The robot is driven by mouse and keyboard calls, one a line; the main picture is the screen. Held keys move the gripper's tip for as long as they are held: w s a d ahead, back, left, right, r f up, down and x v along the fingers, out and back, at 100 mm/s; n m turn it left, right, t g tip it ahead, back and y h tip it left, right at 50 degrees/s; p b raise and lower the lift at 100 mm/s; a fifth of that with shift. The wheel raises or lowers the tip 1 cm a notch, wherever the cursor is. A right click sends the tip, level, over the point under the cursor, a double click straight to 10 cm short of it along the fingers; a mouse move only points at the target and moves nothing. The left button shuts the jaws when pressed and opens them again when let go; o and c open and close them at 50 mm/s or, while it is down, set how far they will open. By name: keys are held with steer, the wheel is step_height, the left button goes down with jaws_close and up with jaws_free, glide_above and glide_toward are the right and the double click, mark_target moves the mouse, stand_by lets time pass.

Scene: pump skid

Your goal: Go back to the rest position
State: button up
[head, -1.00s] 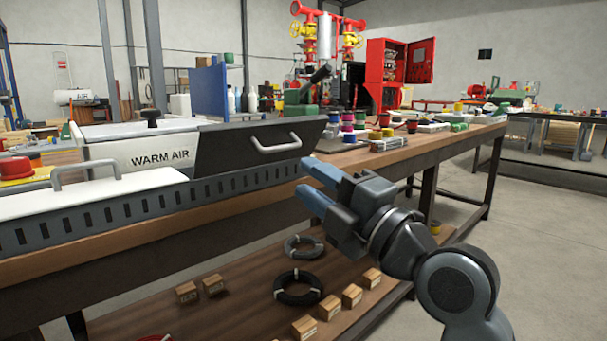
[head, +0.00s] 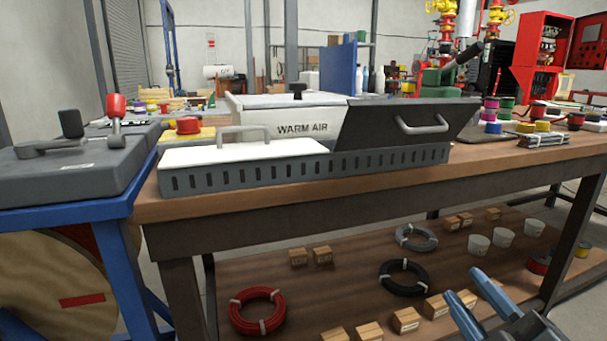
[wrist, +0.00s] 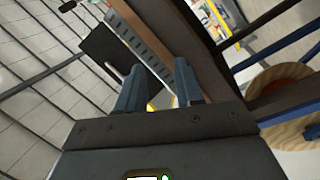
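My gripper (head: 472,308) shows at the lower right of the head view, its two blue fingers spread apart in front of the bench's lower shelf. In the wrist view my gripper (wrist: 158,88) has its fingers apart with nothing between them. The bench (head: 350,192) stands beyond it, carrying a grey slotted unit with a white lid and a dark hood, marked WARM AIR (head: 302,128). No object is held.
A blue-framed stand (head: 80,214) with a grey lever box (head: 70,160) stands at the left. The lower shelf holds a red coil (head: 257,311), a black coil (head: 404,277), a grey coil (head: 415,237), small boxes and white cups. Floor shows at the far right.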

steer(key=s+f+m+g+h, duration=0.1)
steer(key=s+f+m, duration=0.3)
steer(key=s+f, duration=0.3)
steer(key=s+f+m+g+h, duration=0.15)
steer(key=s+f+m, duration=0.3)
steer(key=s, duration=0.55)
steer(key=s+f+m+g, duration=0.15)
steer(key=s+m, duration=0.25)
steer(key=s, duration=1.3)
step_height(320, 180, up, 31)
steer(key=p, duration=3.1)
steer(key=shift+w+d+r, duration=0.15)
steer(key=shift+w+d, duration=0.05)
steer(key=shift+a, duration=0.1)
